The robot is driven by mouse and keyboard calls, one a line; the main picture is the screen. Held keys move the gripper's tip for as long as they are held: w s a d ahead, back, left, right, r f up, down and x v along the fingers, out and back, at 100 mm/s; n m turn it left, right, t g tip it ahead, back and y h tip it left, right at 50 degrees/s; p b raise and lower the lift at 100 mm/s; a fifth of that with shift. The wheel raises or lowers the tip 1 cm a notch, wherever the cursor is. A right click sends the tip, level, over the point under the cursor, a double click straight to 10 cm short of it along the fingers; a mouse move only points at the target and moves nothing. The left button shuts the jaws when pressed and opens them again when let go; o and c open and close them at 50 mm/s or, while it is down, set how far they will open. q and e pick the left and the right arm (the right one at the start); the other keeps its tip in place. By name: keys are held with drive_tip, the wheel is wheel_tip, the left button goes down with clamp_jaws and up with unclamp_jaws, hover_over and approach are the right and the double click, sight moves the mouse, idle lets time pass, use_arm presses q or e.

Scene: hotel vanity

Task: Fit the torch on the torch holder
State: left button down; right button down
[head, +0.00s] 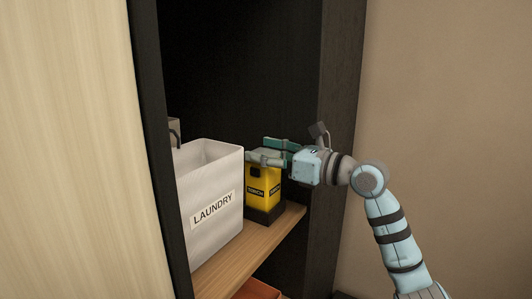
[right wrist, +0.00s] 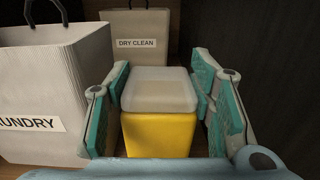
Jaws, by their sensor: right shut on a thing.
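The torch (head: 262,184) is a yellow block with dark lettering on its sides. In the right wrist view it shows a pale, cloudy top (right wrist: 160,88) over a yellow body (right wrist: 158,135). It stands upright at the dark torch holder (head: 266,215), a low block on the wooden shelf. I cannot tell whether the torch is fully down in it. My right gripper (head: 268,150) is shut on the upper part of the torch, one finger on each side; it fills the right wrist view's foreground (right wrist: 160,85). My left gripper is not in view.
A white laundry box (head: 211,210) stands close to the left of the torch. A paper dry-clean bag (right wrist: 137,65) stands behind. The shelf (head: 235,254) has a free front strip. A dark cabinet side wall (head: 338,80) is at the right; an orange thing (head: 258,290) lies below.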

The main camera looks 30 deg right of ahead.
drive_tip(key=shift+f, duration=0.1)
drive_tip(key=c, duration=0.6)
unclamp_jaws()
drive_tip(key=shift+c, duration=0.2)
drive_tip(key=shift+s+d, duration=0.25)
drive_tip(key=shift+s, duration=0.05)
drive_tip(key=v, duration=0.6)
drive_tip(key=shift+s+f, duration=0.1)
drive_tip(key=shift+s+d, duration=0.15)
drive_tip(key=shift+s, duration=0.25)
drive_tip(key=shift+w, duration=0.1)
